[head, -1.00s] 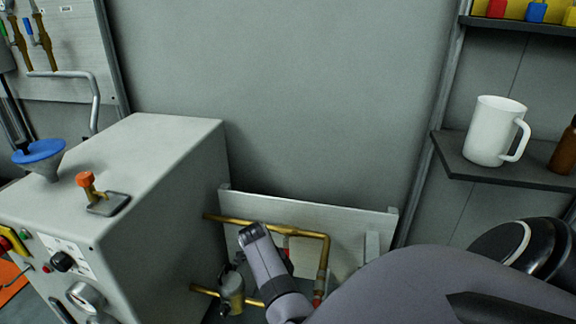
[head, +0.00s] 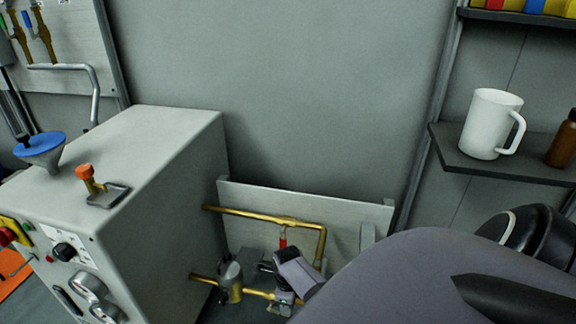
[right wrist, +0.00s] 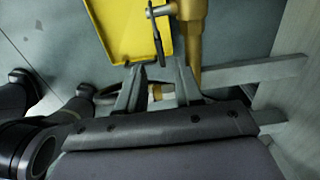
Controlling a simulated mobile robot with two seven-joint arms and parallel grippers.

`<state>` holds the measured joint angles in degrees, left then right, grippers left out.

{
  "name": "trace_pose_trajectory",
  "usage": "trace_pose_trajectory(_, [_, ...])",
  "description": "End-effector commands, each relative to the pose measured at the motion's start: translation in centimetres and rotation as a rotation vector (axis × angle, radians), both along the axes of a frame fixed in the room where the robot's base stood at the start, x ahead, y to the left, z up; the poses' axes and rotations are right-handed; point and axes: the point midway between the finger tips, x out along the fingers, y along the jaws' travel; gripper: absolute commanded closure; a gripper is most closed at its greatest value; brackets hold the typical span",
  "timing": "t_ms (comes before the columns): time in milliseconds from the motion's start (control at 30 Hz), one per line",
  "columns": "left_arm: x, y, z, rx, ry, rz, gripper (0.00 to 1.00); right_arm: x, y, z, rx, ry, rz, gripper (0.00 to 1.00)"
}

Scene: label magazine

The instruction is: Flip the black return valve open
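The lower brass pipe (head: 203,281) runs out of the grey cabinet to a bulky brass fitting (head: 236,283) with a dark part at its top. A thin dark lever (right wrist: 157,38) stands beside brass in the right wrist view; I cannot tell for certain that it is the black return valve's handle. My right gripper (head: 273,287) is low at the pipework, right of the fitting. In the right wrist view its fingers (right wrist: 158,76) are apart, with a short brass piece showing between them. Contact cannot be told. My left gripper is out of view.
A red-handled valve (head: 283,241) hangs under the upper brass pipe (head: 262,217), close above my right gripper. The grey cabinet (head: 165,200) is at left, a pale panel (head: 345,212) behind. A yellow tray (right wrist: 125,30) lies below. A shelf with a white mug (head: 490,122) is at right.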

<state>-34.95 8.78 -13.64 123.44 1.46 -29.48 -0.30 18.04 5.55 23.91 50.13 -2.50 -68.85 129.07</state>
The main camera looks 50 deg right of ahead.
Motion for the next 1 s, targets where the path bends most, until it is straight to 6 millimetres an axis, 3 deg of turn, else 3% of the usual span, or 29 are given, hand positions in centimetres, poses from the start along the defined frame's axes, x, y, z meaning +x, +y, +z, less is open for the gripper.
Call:
trace_pose_trajectory(33, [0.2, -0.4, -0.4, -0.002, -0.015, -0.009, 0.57, 0.0, 0.0, -1.5, 0.000, 0.001, 0.000, 0.65])
trace_pose_trajectory(100, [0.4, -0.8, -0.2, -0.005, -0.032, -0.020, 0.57, 0.0, 0.0, -2.6, 0.000, 0.001, 0.000, 0.65])
trace_pose_trajectory(300, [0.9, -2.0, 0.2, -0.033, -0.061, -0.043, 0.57, 0.0, 0.0, -5.0, 0.000, 0.001, 0.000, 0.65])
trace_pose_trajectory(500, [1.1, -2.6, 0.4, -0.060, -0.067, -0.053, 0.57, 0.0, 0.0, -6.1, 0.000, 0.000, 0.000, 0.65])
trace_pose_trajectory(833, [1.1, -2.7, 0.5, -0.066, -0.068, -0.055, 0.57, 0.0, 0.0, -6.1, 0.000, 0.000, 0.000, 0.65])
trace_pose_trajectory(867, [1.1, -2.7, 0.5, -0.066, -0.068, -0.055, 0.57, 0.0, 0.0, -6.1, 0.000, 0.000, 0.000, 0.71])
trace_pose_trajectory(933, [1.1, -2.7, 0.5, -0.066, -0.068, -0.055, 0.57, 0.0, 0.0, -6.1, 0.000, 0.000, 0.000, 0.94])
trace_pose_trajectory(1000, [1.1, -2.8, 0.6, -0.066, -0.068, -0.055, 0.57, 0.0, 0.0, -6.1, 0.000, 0.000, 0.000, 1.00])
